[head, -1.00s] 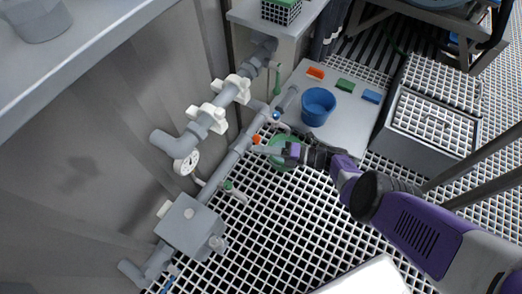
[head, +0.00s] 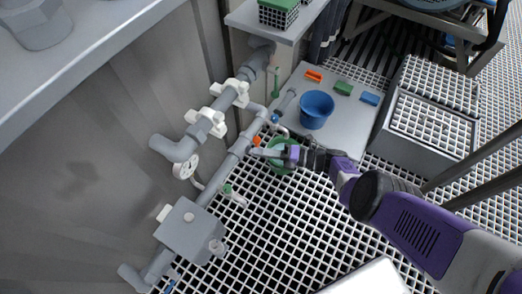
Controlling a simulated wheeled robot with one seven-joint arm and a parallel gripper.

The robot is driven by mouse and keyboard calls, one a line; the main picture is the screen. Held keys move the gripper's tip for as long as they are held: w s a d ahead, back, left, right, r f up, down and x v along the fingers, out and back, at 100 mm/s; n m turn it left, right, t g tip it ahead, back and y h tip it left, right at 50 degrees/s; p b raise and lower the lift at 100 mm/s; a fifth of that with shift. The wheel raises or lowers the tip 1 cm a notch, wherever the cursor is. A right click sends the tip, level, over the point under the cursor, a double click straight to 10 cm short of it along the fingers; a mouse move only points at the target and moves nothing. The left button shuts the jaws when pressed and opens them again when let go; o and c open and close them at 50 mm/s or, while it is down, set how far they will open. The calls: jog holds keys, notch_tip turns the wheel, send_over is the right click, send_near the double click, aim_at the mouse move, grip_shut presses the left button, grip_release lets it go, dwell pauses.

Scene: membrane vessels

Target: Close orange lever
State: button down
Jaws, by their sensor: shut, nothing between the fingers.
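The orange lever (head: 257,141) shows as a small orange piece on the grey pipe (head: 238,150) in the middle of the head view. My gripper (head: 254,152) is shut and empty, with its tips at or just beside the lever. I cannot tell whether the tips touch it. The rest of the lever's handle is hidden or too small to make out.
A green-handled valve (head: 228,189) and a blue valve (head: 275,118) sit on the same pipe. A green bucket (head: 280,168) is below my gripper, and a blue bucket (head: 316,109) stands on the grey platform behind. A grey box (head: 190,230) is at lower left.

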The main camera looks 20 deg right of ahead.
jog(key=s+d+p, duration=0.2)
jog(key=s+d, duration=0.3)
jog(key=s, duration=0.3)
jog(key=shift+d, duration=0.1)
